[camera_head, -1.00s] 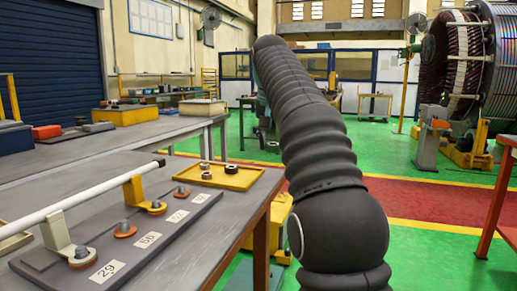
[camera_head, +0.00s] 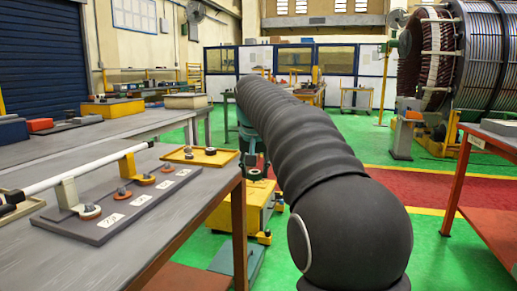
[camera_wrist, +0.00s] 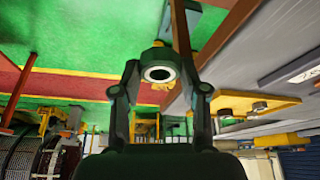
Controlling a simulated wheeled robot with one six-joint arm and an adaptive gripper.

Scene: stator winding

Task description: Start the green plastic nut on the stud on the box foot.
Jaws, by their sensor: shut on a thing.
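My gripper (camera_wrist: 159,77) is shut on a ring-shaped nut (camera_wrist: 158,74) in the wrist view. The nut has a pale inner rim and a dark hole; its outer side looks dark, and its green is hard to make out. In the head view the gripper and nut (camera_head: 254,174) show small beyond my arm, above the yellow box (camera_head: 237,214). The box stands on the floor beside the bench and has small yellow feet, one at its right (camera_head: 265,237). I cannot make out the stud. A small yellow part shows just beyond the nut in the wrist view.
A bench (camera_head: 180,226) at left holds a grey board (camera_head: 99,233) with labels, studs and a white rod. A yellow tray (camera_head: 222,160) with dark nuts lies at its far end. A red-legged table (camera_head: 460,185) stands at right.

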